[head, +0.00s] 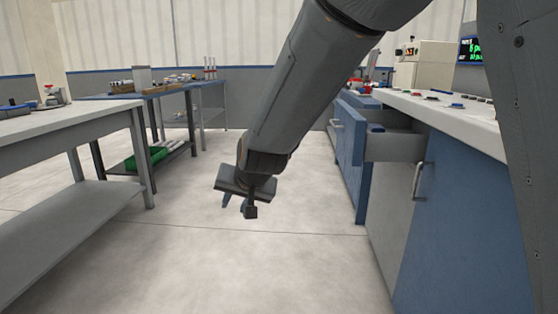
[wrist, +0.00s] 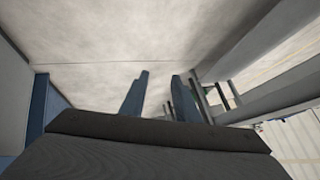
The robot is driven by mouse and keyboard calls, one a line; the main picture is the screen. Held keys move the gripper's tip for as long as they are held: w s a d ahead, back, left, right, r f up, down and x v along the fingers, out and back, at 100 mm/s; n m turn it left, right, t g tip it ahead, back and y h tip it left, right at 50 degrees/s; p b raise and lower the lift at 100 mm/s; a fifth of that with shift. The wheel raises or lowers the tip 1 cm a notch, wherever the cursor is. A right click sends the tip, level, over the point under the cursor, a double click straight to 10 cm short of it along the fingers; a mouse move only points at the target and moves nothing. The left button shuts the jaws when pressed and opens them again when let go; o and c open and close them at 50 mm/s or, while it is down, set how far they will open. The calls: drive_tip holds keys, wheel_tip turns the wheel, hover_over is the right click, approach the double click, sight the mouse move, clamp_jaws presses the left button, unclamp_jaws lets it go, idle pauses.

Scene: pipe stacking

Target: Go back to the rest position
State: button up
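My gripper (head: 236,202) hangs over the bare floor between the workbench on the left and the blue cabinet on the right in the head view. Its fingers point down. In the wrist view the two blue fingers of my gripper (wrist: 160,84) stand apart, with a gap and only floor between them. It is open and holds nothing. No pipe is near the fingers.
A blue drawer (head: 351,134) stands pulled out of the cabinet (head: 455,215) on the right. A grey workbench (head: 75,124) is at left. A farther table (head: 170,90) bears loose items, with a green bin (head: 148,157) beneath. The floor (head: 240,265) between is clear.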

drive_tip(key=s+d+f+n+g+h, duration=0.1)
drive_tip(key=s+d+f+n+g, duration=0.15)
drive_tip(key=s, duration=0.85)
drive_tip(key=s+d+f+n+g+h, duration=0.15)
drive_tip(key=s+d, duration=0.25)
drive_tip(key=s, duration=0.7)
drive_tip(key=s+d+f+n+g+h, duration=0.1)
drive_tip(key=s+d+n+g, duration=0.2)
drive_tip(key=s, duration=0.8)
drive_tip(key=d+r+m+p, duration=0.3)
drive_tip(key=d+r+p, duration=0.7)
drive_tip(key=r+p, duration=0.3)
drive_tip(key=d+r+m+p, duration=0.3)
drive_tip(key=d+r+p, duration=0.8)
drive_tip(key=p, duration=0.7)
wheel_tip(320, 180, up, 2)
drive_tip(key=shift+s+r+m+h, duration=0.1)
drive_tip(key=shift+s+m+h, duration=0.2)
drive_tip(key=shift+m+h, duration=0.1)
